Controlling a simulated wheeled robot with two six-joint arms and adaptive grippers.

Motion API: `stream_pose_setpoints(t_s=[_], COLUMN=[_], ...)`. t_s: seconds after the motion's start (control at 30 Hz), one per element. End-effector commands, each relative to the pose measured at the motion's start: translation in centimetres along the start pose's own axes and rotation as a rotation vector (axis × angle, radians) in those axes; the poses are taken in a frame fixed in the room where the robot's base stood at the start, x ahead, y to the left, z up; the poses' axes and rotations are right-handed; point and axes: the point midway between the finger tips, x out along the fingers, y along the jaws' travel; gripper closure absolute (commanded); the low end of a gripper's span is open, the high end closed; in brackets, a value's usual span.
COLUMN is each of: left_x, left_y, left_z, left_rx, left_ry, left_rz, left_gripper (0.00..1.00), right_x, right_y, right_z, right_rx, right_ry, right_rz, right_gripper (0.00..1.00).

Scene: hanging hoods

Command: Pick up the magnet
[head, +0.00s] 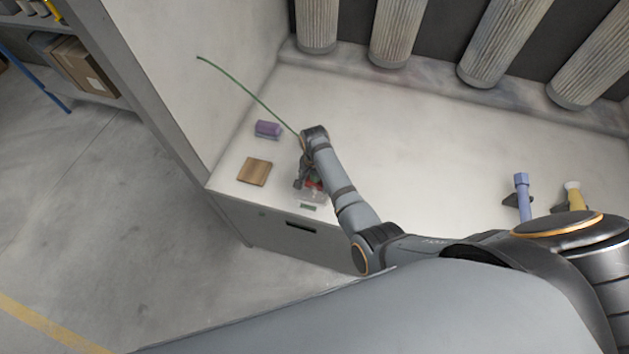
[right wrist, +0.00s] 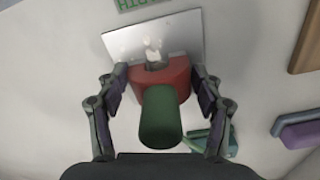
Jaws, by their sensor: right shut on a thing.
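The magnet (right wrist: 178,74) is a red block with a green cylinder (right wrist: 160,115) pointing toward the wrist camera. In the head view its red part (head: 314,185) shows small, partly hidden by my arm. My right gripper (right wrist: 157,84) is shut on the red block, with one finger on each side. In the head view this gripper (head: 309,182) is at the bench's front left part. A pale shiny plate (right wrist: 125,42) lies just beyond the magnet; whether they touch is unclear. My left gripper is not in view.
A thin green strand (head: 235,80) runs up-left from near my wrist. A blue tool (head: 522,190) and a yellow item (head: 574,196) stand at right. The bench middle is clear.

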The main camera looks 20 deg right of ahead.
Motion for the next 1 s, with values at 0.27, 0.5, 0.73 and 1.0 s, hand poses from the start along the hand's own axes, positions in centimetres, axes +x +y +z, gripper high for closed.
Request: stream_pose_setpoints(t_s=[0.27, 0.5, 0.73, 1.0], left_x=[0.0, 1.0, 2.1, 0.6], left_y=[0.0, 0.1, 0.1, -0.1], left_z=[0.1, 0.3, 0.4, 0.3], left_rx=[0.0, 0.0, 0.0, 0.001], left_ry=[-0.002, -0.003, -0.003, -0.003], left_rz=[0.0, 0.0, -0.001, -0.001], left_gripper=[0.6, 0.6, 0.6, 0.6], right_x=[-4.1, -9.1, -11.6, -13.0], right_y=[0.9, 6.2, 11.5, 13.8], right_z=[0.1, 0.8, 1.5, 2.0], right_rx=[0.001, 0.001, -0.001, -0.001], right_ry=[0.003, 0.003, 0.005, 0.001], right_rz=[-0.004, -0.001, -0.001, -0.001], right_gripper=[0.81, 0.82, 0.82, 0.82])
